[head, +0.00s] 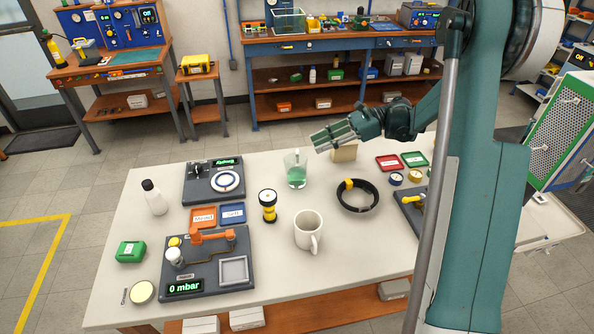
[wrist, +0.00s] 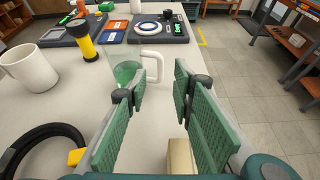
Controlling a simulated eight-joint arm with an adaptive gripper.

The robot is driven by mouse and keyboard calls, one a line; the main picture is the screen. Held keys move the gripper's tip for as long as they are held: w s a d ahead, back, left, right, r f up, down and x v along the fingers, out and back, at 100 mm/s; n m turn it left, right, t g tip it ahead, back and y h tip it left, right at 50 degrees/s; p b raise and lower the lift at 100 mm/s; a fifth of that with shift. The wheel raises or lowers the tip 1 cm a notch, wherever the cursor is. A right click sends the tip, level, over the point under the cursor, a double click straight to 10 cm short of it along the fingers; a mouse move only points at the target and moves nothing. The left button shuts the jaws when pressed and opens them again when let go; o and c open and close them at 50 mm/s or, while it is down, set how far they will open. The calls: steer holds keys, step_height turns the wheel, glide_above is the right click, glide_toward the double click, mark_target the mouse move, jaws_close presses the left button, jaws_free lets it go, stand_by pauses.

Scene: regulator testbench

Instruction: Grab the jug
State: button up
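The jug (head: 296,174) is clear, with green liquid in its lower part, and stands upright on the white table. In the wrist view the jug (wrist: 126,70) is ahead and slightly left, its white handle (wrist: 153,54) on the right side, facing my gripper. My gripper (head: 328,139) is right of the jug in the head view, fingers pointing left towards it. In the wrist view my gripper (wrist: 160,80) is open and empty, with the handle beyond the fingertips. The left finger hides part of the jug's lower side.
A white mug (head: 308,232), a yellow-black flashlight (head: 268,206) and a black ring with a yellow part (head: 371,208) stand near the jug. A beige block (head: 344,152) lies below my gripper. A dark device with a dial (head: 200,192) is left of the jug.

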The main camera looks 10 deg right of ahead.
steer(key=shift+x, duration=1.35)
steer(key=shift+b+x, duration=1)
steer(key=shift+x, duration=1.6)
jaws_close()
